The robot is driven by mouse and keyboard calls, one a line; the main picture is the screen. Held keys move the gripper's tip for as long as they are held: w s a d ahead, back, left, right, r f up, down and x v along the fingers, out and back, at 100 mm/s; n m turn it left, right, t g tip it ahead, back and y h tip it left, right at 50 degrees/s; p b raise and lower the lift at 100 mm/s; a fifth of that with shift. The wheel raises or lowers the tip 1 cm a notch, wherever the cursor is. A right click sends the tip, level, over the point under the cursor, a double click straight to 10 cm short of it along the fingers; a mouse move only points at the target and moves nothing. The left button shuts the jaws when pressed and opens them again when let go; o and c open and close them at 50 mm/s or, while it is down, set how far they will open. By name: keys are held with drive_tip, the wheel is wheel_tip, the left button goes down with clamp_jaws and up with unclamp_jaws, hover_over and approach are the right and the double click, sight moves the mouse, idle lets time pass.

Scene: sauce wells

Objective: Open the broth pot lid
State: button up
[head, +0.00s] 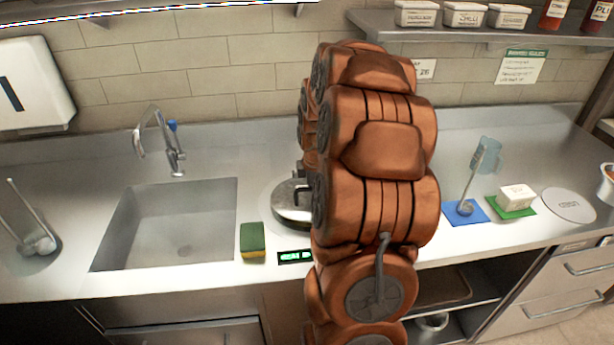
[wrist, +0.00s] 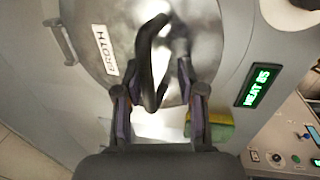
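The broth pot lid (wrist: 195,25) is a round shiny metal disc with a white BROTH label and a dark arched handle (wrist: 146,62). In the head view, part of the lid (head: 290,214) shows to the left of my arm, which hides the rest. The lid looks seated on the pot. My gripper (wrist: 156,68) is over the lid in the wrist view, its two fingers apart on either side of the handle. I see gaps between the fingers and the handle. My gripper is hidden in the head view.
A green HEAT display (wrist: 257,85) sits beside the lid. A green and yellow sponge (head: 253,242) lies between the sink (head: 165,225) and the pot. To the right are a blue mat (head: 452,217) with a ladle, a white block (head: 516,197) and a round plate (head: 568,206).

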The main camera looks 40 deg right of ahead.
drive_tip(key=shift+a+r+b, duration=0.1)
drive_tip(key=shift+r+b, duration=0.2)
drive_tip(key=shift+r, duration=0.1)
drive_tip(key=s+a+r+b, duration=0.1)
drive_tip(key=a+r+b, duration=0.1)
drive_tip(key=r, duration=0.4)
drive_tip(key=shift+s+a+r, duration=0.2)
drive_tip(key=shift+a+r, duration=0.1)
drive_tip(key=shift+a, duration=0.3)
